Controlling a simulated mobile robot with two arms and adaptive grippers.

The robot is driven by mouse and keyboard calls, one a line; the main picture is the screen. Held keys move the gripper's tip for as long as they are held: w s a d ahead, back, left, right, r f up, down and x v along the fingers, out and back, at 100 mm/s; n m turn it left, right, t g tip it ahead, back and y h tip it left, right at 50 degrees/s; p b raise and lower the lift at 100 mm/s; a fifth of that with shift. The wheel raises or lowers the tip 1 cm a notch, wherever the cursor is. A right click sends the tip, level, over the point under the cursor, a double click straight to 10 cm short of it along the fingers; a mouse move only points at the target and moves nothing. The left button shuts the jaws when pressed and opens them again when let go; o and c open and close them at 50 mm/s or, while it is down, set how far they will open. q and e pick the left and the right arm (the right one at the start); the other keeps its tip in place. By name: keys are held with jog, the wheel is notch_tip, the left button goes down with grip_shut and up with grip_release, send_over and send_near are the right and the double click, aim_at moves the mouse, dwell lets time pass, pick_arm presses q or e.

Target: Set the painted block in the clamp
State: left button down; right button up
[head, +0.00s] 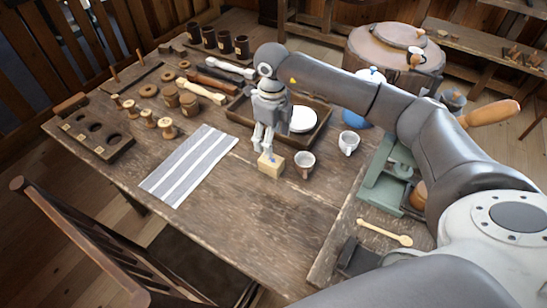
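A small pale wooden block (271,168) with a blue mark on top sits on the table, left of a small cup. My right gripper (264,149) points down just over the block, its fingertips at or near the block's top. I cannot tell whether the fingers touch it or how far apart they are. A green metal device (374,188), perhaps the clamp, stands at the table's right side. A dark block-like fitting (354,257) at the near right edge could also be a clamp.
Two cups (304,162) (348,142) stand right of the block, and a tray with a white plate (303,120) is behind. A striped cloth (190,165) lies left. A wooden spoon (385,234) lies near the green device. The table's near middle is clear.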

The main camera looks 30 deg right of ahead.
aim_at(271, 159)
notch_tip(271, 159, down, 4)
jog(key=shift+a, duration=0.15)
jog(key=shift+f+p, duration=1)
jog(key=shift+f, duration=1.9)
jog(key=c, duration=1.2)
jog(key=shift+w+r, duration=0.1)
jog(key=shift+c, duration=0.2)
